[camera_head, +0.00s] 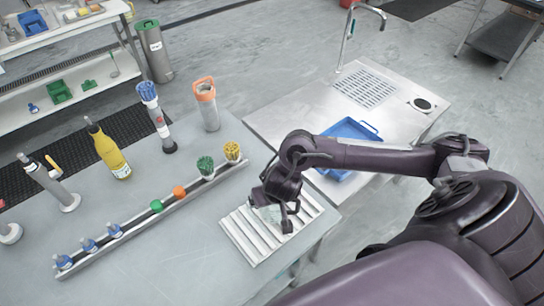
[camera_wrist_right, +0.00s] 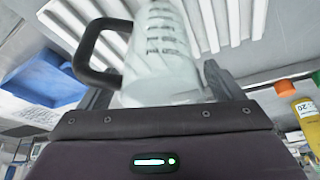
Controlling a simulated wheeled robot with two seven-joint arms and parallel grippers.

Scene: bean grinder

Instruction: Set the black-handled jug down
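The black-handled jug (camera_wrist_right: 160,50) is clear with dark measuring marks. In the right wrist view it sits between the two fingers of my right gripper (camera_wrist_right: 158,92), which is shut on it. Its black handle (camera_wrist_right: 84,48) sticks out to the left. In the head view my right gripper (camera_head: 278,212) is low over a white slatted rack (camera_head: 240,240) near the table's right edge, and mostly hides the pale jug (camera_head: 266,214). I cannot tell whether the jug's base touches the slats. My left gripper is not in view.
A rail (camera_head: 137,229) with small bottles and coloured items runs left of the rack. Behind it stand a yellow bottle (camera_head: 111,158) and an orange-topped cylinder (camera_head: 207,108). A blue tray (camera_head: 348,133) lies on the sink counter (camera_head: 290,112). The table front is clear.

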